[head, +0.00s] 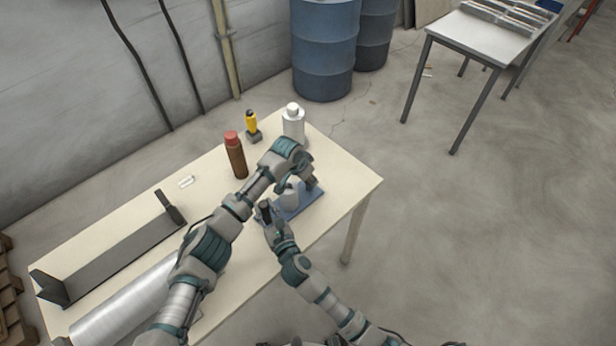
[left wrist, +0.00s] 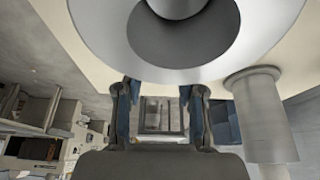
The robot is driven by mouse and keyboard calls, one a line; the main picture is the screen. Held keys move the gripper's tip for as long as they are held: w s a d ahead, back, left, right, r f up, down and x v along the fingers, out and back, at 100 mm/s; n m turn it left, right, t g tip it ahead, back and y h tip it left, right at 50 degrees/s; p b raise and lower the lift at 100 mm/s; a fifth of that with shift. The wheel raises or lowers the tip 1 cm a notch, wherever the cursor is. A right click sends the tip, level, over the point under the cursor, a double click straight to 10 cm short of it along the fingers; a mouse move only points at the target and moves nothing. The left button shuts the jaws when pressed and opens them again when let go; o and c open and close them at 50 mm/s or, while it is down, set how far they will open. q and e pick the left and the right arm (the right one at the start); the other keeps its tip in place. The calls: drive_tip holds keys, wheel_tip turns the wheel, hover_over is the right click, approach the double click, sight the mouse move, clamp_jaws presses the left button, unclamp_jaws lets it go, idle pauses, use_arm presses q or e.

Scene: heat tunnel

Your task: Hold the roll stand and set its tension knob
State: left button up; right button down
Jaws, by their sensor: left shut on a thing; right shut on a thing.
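The roll stand (head: 292,211) has a blue base and sits near the table's right front edge, with pale grey parts on it partly hidden by my arms. My left gripper (head: 311,186) reaches down over its far end and is shut on the stand. In the left wrist view, its fingers (left wrist: 160,112) are close below a large grey ring-shaped part with a dark hollow, and blue shows beside them. My right gripper (head: 266,214) is at the stand's near left end, shut on what appears to be the tension knob, which is too small and covered to make out.
On the table (head: 335,170) stand a white bottle (head: 293,124), a brown red-capped bottle (head: 235,157) and a yellow-handled tool (head: 251,125). A dark long bracket (head: 115,250) and a silver roll (head: 125,305) lie left. Blue drums (head: 325,50) stand behind.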

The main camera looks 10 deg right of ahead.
use_arm(q)
drive_tip(key=shift+a+m, duration=0.1)
drive_tip(key=shift+m, duration=0.2)
drive_tip(key=m, duration=0.1)
drive_tip(key=m+g, duration=0.1)
drive_tip(key=m, duration=0.1)
drive_tip(key=m+h, duration=0.1)
drive_tip(key=shift+w+r+m+g, duration=0.1)
drive_tip(key=shift+w+m+g, duration=0.2)
drive_tip(key=shift+g, duration=0.1)
drive_tip(key=shift+m, duration=0.3)
drive_tip(key=o, duration=1.1)
drive_tip(key=v, duration=1.1)
drive_tip(key=shift+w+a+r, duration=0.15)
drive_tip(key=shift+r, duration=0.15)
